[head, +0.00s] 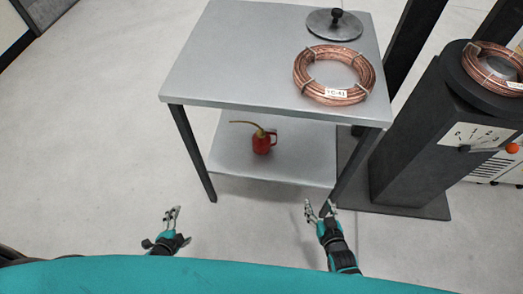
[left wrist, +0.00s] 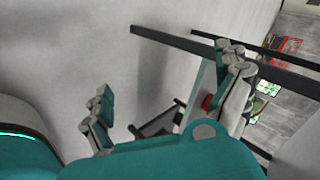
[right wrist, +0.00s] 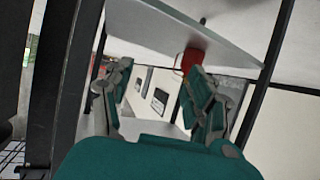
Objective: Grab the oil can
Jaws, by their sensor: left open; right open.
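The red oil can (head: 262,142) with a thin yellow spout pointing left stands upright on the lower shelf (head: 300,166) of a grey metal table. In the right wrist view the red can (right wrist: 191,58) shows partly behind a finger. A small red patch (left wrist: 207,103) shows between the parts of my left gripper in the left wrist view. My left gripper (head: 173,215) is open and empty, in front of the table and to its left. My right gripper (head: 320,208) is open and empty, in front of the table near its right front leg. Both are apart from the can.
The table top (head: 225,60) above the shelf holds a copper tube coil (head: 310,87) and a round dark disc with a knob (head: 334,25). Dark table legs (head: 193,155) flank the shelf. A black scale (head: 425,140) bearing another coil (head: 480,68) stands right. The floor at left is clear.

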